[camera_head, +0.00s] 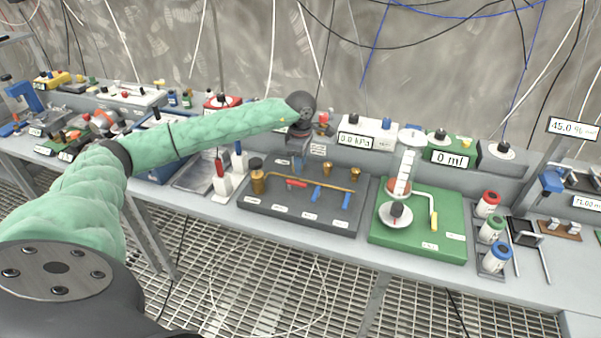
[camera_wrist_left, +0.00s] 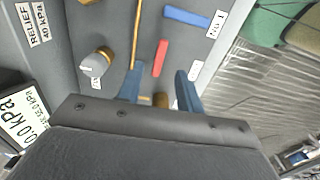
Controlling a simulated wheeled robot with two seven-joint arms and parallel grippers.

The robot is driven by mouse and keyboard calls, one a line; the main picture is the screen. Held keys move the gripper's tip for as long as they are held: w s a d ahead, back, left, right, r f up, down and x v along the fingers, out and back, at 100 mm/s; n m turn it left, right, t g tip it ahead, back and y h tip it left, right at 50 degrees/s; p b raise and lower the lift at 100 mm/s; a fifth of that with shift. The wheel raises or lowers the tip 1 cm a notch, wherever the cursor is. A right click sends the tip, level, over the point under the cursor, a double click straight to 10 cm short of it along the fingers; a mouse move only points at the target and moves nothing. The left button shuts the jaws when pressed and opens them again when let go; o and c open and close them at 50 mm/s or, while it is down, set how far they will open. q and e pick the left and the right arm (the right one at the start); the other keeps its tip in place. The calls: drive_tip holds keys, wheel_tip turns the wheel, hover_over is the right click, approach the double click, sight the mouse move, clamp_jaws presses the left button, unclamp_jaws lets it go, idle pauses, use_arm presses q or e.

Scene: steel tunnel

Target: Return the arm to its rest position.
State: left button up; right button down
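My left arm in its green sleeve (camera_head: 210,132) reaches in from the left over the bench. Its dark wrist and left gripper (camera_head: 299,131) are above the back edge of the dark pipe board (camera_head: 300,214). In the left wrist view the two blue fingers of my left gripper (camera_wrist_left: 158,72) are spread apart. No held object shows between them. A brass fitting (camera_wrist_left: 160,100) shows beyond the gap, and the red valve handle (camera_wrist_left: 160,58) lies past the fingertips; the distance to them is unclear. My right gripper is in neither view.
The pressure display (camera_head: 355,141) stands at the back, right of the gripper. A green board (camera_head: 440,246) with a glass column (camera_head: 404,165) is farther right, near several capped bottles (camera_head: 491,229). Cables hang along the wall.

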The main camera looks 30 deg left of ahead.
use_arm(q)
drive_tip(key=shift+r, duration=0.4)
